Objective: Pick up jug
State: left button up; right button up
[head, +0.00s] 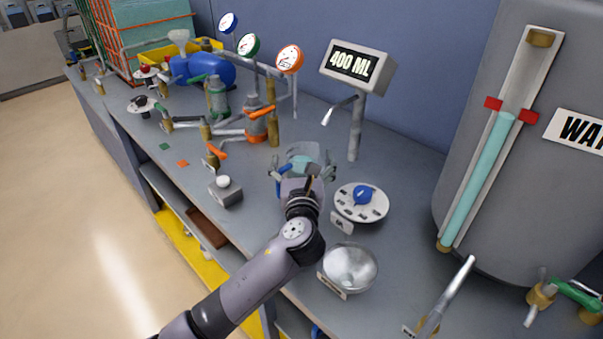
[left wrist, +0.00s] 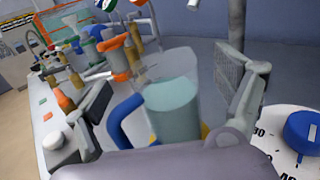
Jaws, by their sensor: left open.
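The jug is a clear vessel holding pale teal liquid. It stands upright on the grey bench in the head view (head: 304,154), largely hidden by my left gripper (head: 302,172). In the left wrist view the jug (left wrist: 173,105) shows with a blue handle (left wrist: 122,122) on its left side. My left gripper is open, with one finger pad on each side of the jug. The pads look apart from the glass, though contact at the handle side is hard to tell. The right gripper is not in view.
A dispenser reading 400 ML (head: 352,66) stands behind the jug. A dial with a blue knob (head: 362,197) and a metal bowl (head: 350,268) are to the right. Valves with orange handles (head: 257,125) stand left. A large grey tank (head: 500,180) fills the right.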

aim_at(303, 152)
pick_arm(q)
jog(key=w, duration=0.2)
jog(key=shift+w+d, duration=0.1)
jog(key=shift+w, duration=0.6)
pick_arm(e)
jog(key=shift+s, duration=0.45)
pick_arm(q)
jog(key=shift+c, duration=0.6)
jog(key=c, duration=1.9)
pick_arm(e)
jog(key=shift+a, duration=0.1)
pick_arm(q)
jog(key=shift+r, duration=0.1)
jog(key=shift+c, duration=0.2)
